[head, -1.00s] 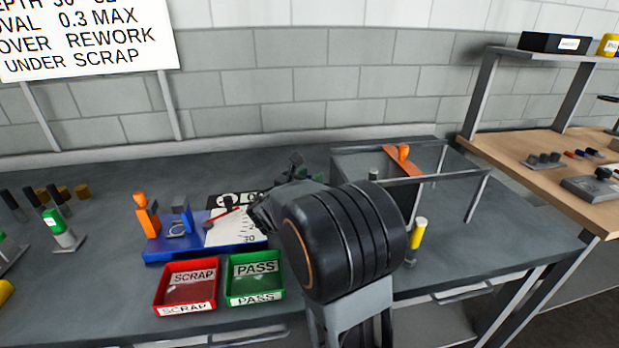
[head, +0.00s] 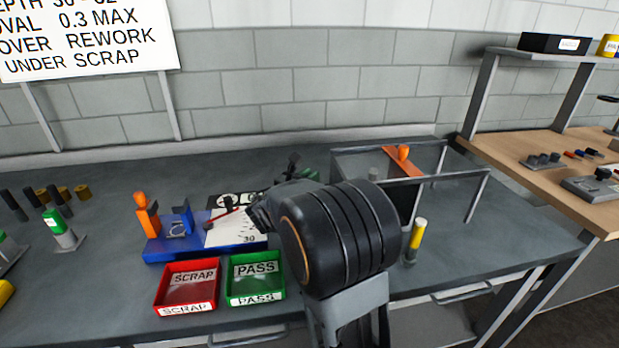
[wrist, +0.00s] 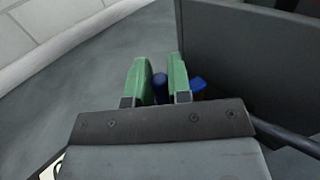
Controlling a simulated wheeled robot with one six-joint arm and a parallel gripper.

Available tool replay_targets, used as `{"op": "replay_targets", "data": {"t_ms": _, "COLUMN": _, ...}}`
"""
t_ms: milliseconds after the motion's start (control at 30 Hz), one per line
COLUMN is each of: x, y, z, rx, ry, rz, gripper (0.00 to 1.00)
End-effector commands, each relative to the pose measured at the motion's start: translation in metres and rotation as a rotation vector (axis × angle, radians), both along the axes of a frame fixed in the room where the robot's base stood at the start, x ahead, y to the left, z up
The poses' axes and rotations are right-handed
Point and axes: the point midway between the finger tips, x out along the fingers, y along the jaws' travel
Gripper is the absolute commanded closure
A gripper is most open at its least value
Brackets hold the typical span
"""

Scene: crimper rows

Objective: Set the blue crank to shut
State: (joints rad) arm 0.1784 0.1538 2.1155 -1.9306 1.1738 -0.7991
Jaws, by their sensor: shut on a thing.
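The blue crank (wrist: 160,88) shows in the wrist view as a rounded blue handle between the two green fingers of my gripper (wrist: 158,80). The fingers are shut on it. A second piece of blue (wrist: 197,84) shows just right of the right finger, low beside a dark panel. The lower part of the crank is hidden behind the gripper body. In the head view my dark arm covers the crank and most of the gripper, so the crank's angle cannot be told.
A dark box with a metal frame (head: 432,179) and an orange lever (head: 403,157) stands right of my arm. A yellow-handled tool (head: 417,238) stands in front of it. A blue gauge fixture (head: 190,247), a red tray (head: 159,287) and a green tray (head: 281,290) are at left.

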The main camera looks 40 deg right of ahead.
Motion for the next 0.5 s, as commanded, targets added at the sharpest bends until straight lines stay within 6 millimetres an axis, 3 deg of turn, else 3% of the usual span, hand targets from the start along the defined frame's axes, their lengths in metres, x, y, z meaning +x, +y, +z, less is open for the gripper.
{"op": "replay_targets", "data": {"t_ms": 500, "x": 0.01, "y": -0.014, "z": 0.003, "rx": 0.0, "ry": 0.003, "rz": -0.4, "gripper": 1.0}}
